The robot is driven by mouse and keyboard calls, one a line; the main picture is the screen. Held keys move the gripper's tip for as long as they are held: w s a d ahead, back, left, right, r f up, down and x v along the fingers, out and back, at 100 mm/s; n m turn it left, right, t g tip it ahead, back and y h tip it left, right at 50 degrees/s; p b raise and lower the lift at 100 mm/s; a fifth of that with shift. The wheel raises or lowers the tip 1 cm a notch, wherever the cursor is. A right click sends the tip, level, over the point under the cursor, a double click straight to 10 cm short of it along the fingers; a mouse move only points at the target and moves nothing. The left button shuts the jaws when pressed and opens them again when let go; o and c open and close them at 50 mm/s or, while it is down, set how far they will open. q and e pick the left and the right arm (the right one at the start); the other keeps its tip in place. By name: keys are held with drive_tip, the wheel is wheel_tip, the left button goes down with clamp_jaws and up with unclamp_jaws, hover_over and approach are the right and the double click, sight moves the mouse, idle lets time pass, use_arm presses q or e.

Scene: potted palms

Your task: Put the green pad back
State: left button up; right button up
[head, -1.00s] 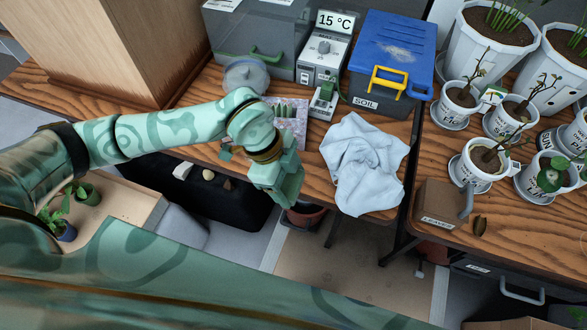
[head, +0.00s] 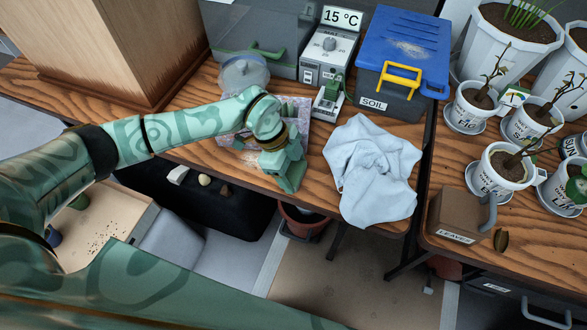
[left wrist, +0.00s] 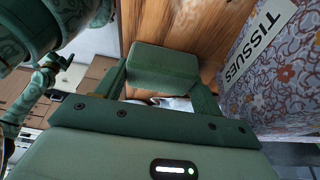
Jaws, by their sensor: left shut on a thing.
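My left gripper (head: 285,160) is over the front edge of the wooden table, between the tissue box and the pale blue cloth. In the left wrist view its fingers (left wrist: 163,85) are shut on the green pad (left wrist: 163,66), a thick block with rounded edges held between them. Wooden tabletop shows beyond the pad. In the head view the pad is hard to tell from the green gripper. My right gripper is not in view.
The floral tissue box (left wrist: 275,75) is close on the right in the left wrist view. The cloth (head: 370,170) hangs over the table edge. Behind stand a heat-mat controller (head: 328,50) and a blue-lidded soil box (head: 400,60). Potted plants (head: 500,170) fill the right table.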

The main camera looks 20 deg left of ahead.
use_arm(q)
drive_tip(key=o, duration=0.9)
drive_tip(key=p+v, duration=0.3)
drive_tip(key=v, duration=0.9)
drive_tip(key=shift+r+p, duration=0.1)
drive_tip(key=shift+p, duration=0.25)
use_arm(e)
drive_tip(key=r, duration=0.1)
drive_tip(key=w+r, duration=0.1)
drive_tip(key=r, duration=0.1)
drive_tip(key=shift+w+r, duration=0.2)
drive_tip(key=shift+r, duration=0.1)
